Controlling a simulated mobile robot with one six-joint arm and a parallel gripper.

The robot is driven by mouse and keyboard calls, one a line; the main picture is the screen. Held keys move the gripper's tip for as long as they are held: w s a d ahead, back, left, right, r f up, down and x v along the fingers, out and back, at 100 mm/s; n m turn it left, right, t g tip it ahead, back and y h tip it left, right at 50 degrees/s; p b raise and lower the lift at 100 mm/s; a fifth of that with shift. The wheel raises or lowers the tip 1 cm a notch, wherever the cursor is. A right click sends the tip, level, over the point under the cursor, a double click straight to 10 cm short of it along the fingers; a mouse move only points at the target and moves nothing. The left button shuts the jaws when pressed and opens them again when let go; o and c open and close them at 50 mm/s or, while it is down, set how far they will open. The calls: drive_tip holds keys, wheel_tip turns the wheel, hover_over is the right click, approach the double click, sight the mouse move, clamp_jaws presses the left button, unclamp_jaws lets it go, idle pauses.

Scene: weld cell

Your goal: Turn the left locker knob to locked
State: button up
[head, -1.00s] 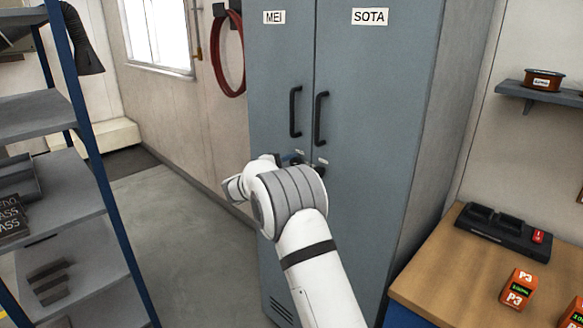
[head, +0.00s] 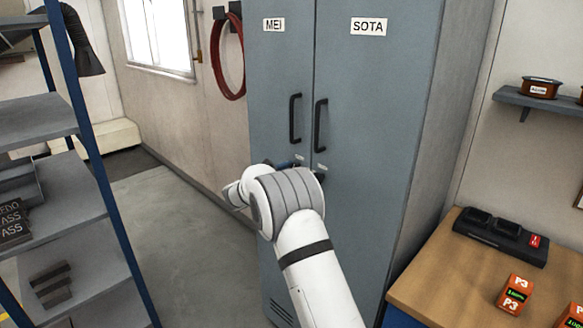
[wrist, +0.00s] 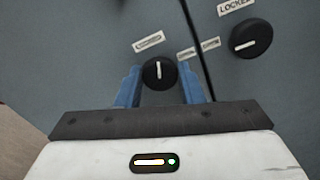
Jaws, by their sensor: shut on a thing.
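The grey locker pair stands ahead in the head view, with a left door labelled MEI (head: 275,75) and a right door labelled SOTA (head: 375,110). The left knob (wrist: 159,74) is round and black, with a white pointer line that stands nearly upright in the wrist view. My gripper (wrist: 160,84) has its blue fingers on either side of this knob and is shut on it. The right knob (wrist: 251,38) has its white line lying nearly level. In the head view my arm hides the left knob. Small label plates sit above the left knob; their words are too small to read.
Two black door handles (head: 295,119) rise above the knobs. A blue-posted shelf (head: 100,185) stands at the left. A wooden bench (head: 445,280) with a black charger and orange packs is at the right. Open floor (head: 190,245) lies between shelf and locker.

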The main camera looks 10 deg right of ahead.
drive_tip(key=shift+n+p, duration=0.95)
drive_tip(key=shift+n, duration=0.95)
drive_tip(key=o, duration=1)
drive_tip(key=shift+a, duration=0.1)
drive_tip(key=b+v, duration=0.1)
drive_tip(key=v, duration=0.6)
drive_tip(key=shift+s+a+b, duration=0.25)
drive_tip(key=shift+b, duration=0.15)
